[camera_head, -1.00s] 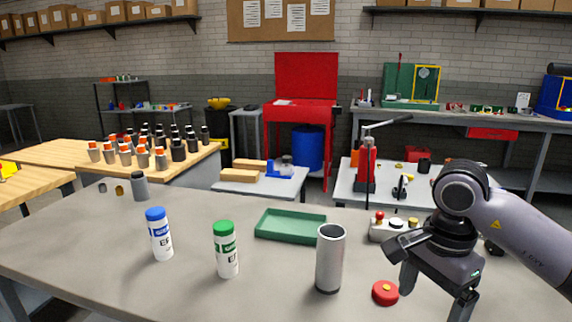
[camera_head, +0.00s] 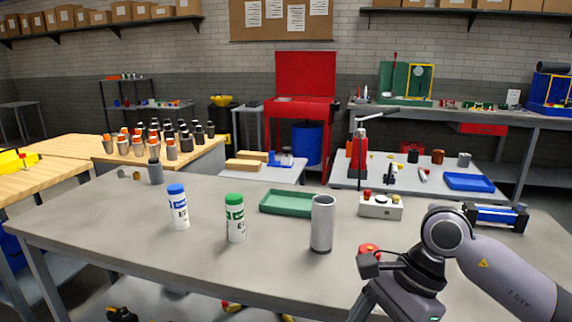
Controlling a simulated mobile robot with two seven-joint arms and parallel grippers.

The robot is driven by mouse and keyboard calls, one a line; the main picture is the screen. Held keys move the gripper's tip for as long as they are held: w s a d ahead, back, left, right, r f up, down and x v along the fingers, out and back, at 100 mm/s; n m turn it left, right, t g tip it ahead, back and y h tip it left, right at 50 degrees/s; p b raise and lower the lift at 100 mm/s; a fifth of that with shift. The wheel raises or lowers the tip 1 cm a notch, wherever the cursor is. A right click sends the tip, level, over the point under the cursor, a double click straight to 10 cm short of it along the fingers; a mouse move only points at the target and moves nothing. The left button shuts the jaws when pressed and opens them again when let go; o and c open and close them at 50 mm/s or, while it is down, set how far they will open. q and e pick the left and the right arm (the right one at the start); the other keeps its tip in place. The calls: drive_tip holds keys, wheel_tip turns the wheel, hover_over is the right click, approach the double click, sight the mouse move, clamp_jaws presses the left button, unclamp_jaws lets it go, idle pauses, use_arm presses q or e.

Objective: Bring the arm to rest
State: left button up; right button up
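My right arm comes in from the lower right, and its gripper (camera_head: 392,300) hangs over the near right part of the grey table (camera_head: 130,215). The fingers run out of the bottom of the view, so their opening cannot be told. I see nothing held in the visible part. My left gripper is not in view. A red round button (camera_head: 369,250) is partly hidden behind my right gripper. A grey cylinder (camera_head: 322,223) stands upright to the left of it, apart from the gripper.
A blue-capped bottle (camera_head: 179,207), a green-capped bottle (camera_head: 235,218), a green tray (camera_head: 287,203) and a button box (camera_head: 380,207) are on the table. A blue-and-black part (camera_head: 496,217) lies at the right. The table's left front is clear.

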drive_tip(key=s+a+r+m+t+y, duration=0.1)
drive_tip(key=s+a+r+m+y, duration=0.15)
drive_tip(key=a+m+y, duration=0.45)
drive_tip(key=s+a+r+m+y, duration=0.25)
drive_tip(key=a+m+y, duration=0.25)
drive_tip(key=y, duration=0.3)
drive_tip(key=w+d+f+m+t+h+p, duration=0.15)
drive_tip(key=d+f+m+t+h, duration=0.35)
drive_tip(key=m, duration=0.6)
drive_tip(key=w+d+f+m+t+h, duration=0.25)
drive_tip(key=m+t, duration=0.45)
drive_tip(key=m, duration=0.4)
drive_tip(key=w+d+f+m+t+h, duration=0.2)
drive_tip(key=d+f+m+t+h, duration=0.3)
drive_tip(key=m, duration=0.5)
use_arm(q)
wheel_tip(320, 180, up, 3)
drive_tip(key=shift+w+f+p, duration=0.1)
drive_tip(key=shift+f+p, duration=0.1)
drive_tip(key=shift+p, duration=0.15)
use_arm(e)
drive_tip(key=s+d+f+m+g+h, duration=0.2)
drive_tip(key=s+d+f+m, duration=0.1)
drive_tip(key=s+f+m, duration=0.3)
drive_tip(key=s+d+f+m+g+h, duration=0.3)
drive_tip(key=s+f+m, duration=0.2)
drive_tip(key=f, duration=0.5)
drive_tip(key=shift+s+d+f+m+g, duration=0.3)
drive_tip(key=shift+s+d+f+m, duration=0.1)
drive_tip(key=shift+s, duration=0.75)
